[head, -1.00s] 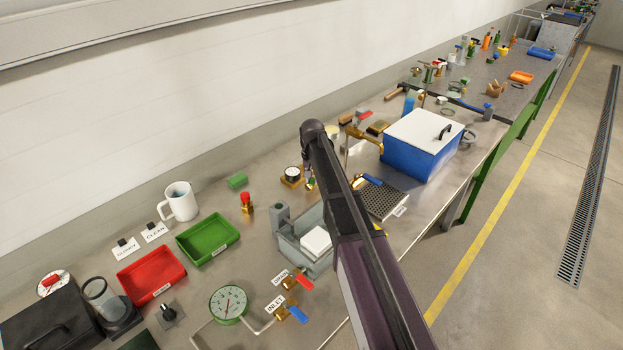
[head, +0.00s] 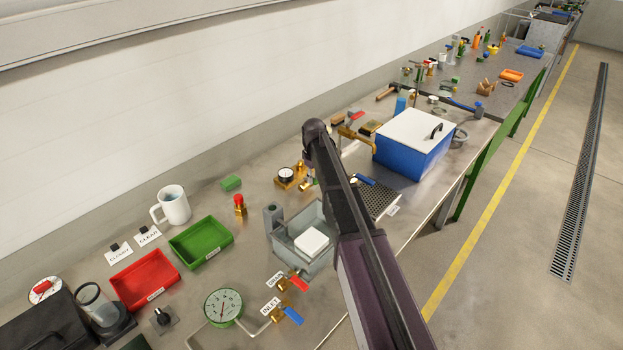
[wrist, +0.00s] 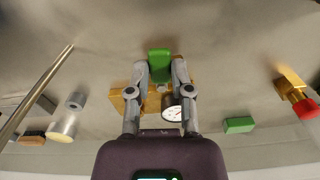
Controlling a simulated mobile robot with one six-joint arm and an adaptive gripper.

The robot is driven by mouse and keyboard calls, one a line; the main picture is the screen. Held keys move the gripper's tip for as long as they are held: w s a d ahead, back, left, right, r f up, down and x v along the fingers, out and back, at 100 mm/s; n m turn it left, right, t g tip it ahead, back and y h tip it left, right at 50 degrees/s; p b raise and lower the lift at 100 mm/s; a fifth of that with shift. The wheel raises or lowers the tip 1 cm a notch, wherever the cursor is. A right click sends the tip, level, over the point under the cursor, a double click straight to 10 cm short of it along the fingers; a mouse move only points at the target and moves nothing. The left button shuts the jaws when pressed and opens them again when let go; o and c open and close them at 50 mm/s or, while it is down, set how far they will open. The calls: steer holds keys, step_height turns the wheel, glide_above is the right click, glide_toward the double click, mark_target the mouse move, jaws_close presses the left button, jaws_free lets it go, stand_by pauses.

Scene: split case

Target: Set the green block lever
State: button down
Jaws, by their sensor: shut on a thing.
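In the wrist view the green lever (wrist: 159,62) sits between my fingertips, with a brass block (wrist: 125,101) behind and beside it. My gripper (wrist: 160,72) is shut on the green lever. A round white gauge (wrist: 172,113) shows behind the right finger. In the head view the brass block with its gauge (head: 286,175) stands on the bench just left of my arm. My arm hides the gripper and lever there, so the lever's angle is hard to tell.
A loose green block (head: 231,183) and a red-capped brass fitting (head: 239,204) stand left of the gauge. A grey open case (head: 290,250) is in front. A blue box with a white lid (head: 410,150) stands right of my arm. A thin rod (wrist: 35,92) shows in the wrist view.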

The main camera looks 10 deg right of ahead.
steer(key=shift+d+n, duration=0.2)
steer(key=shift+n, duration=0.3)
steer(key=shift+w, duration=0.1)
steer(key=c, duration=0.5)
jaws_free()
steer(key=shift+a, duration=0.1)
